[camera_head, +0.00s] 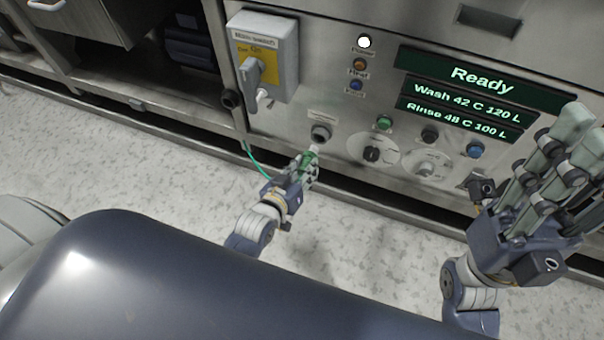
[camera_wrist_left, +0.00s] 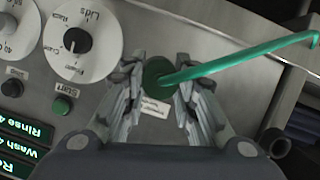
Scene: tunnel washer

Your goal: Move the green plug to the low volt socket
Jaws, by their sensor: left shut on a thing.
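My left gripper (camera_head: 308,160) is shut on the green plug (camera_head: 306,165), low at the front of the panel. In the left wrist view the plug (camera_wrist_left: 157,76) sits between the two fingers, and its green cord (camera_wrist_left: 240,58) runs off to the right. The plug's pale front points at a round grey socket (camera_head: 320,132) under a small label that I cannot read. Whether plug and socket touch is unclear; in the wrist view the plug hides the socket. My right gripper (camera_head: 575,140) is at the right, near the panel, its fingers overlapping in view.
A switch box (camera_head: 265,55) with a lever juts out at the panel's left. A black round fitting (camera_head: 230,99) is at the panel's left edge. A green button (camera_head: 384,122) and a black dial (camera_head: 371,154) lie right of the socket. The display (camera_head: 485,75) reads Ready.

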